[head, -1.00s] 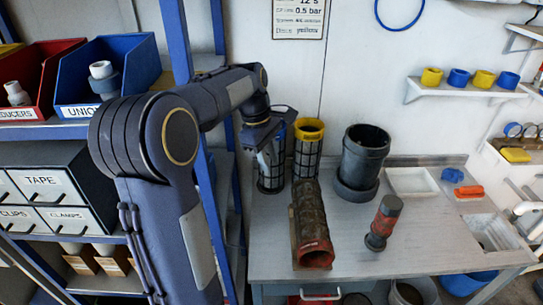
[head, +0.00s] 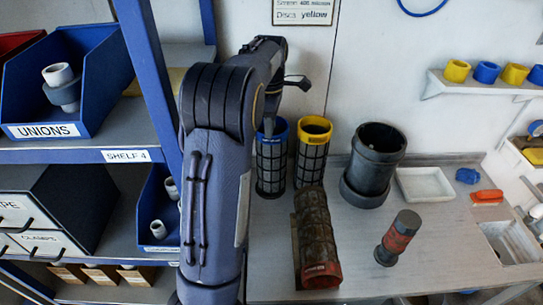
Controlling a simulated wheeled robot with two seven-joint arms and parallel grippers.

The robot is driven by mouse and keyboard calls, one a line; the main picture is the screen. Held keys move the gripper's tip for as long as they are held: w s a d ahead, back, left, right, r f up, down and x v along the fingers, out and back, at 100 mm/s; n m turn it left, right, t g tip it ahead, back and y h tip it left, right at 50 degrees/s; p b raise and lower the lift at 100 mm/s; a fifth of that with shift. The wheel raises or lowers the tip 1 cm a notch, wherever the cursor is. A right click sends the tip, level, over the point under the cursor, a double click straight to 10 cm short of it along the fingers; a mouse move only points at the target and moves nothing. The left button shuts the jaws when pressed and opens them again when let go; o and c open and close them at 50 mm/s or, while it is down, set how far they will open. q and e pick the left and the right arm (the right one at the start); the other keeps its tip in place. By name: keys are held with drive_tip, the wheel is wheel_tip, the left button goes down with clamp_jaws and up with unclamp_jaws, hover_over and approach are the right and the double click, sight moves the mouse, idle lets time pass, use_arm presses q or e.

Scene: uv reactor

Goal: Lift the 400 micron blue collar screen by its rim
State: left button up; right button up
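The blue collar screen (head: 271,165) is a dark mesh cylinder with a blue rim. It stands upright at the back left of the grey bench, left of the yellow collar screen (head: 311,158). My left arm reaches up in front of it, and its upper part hides the left side of the view there. My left gripper (head: 268,124) is at the blue rim, mostly hidden behind my own arm. I cannot tell whether its fingers touch the rim or how far apart they are. My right gripper is not in view.
A dark fouled screen (head: 318,235) lies in front of the two screens. A black cylindrical vessel (head: 375,160) stands to the right, with a red and grey cylinder (head: 398,238) and a white tray (head: 425,185). A blue shelf post (head: 150,75) stands left of my arm.

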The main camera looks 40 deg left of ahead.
use_arm(q)
hover_over(272, 159)
drive_tip(key=a, duration=0.1)
wheel_tip(272, 159, down, 6)
drive_tip(key=shift+s+r+p, duration=0.15)
drive_tip(key=shift+r+p, duration=0.05)
drive_tip(key=shift+p, duration=0.2)
clamp_jaws()
idle(1.1)
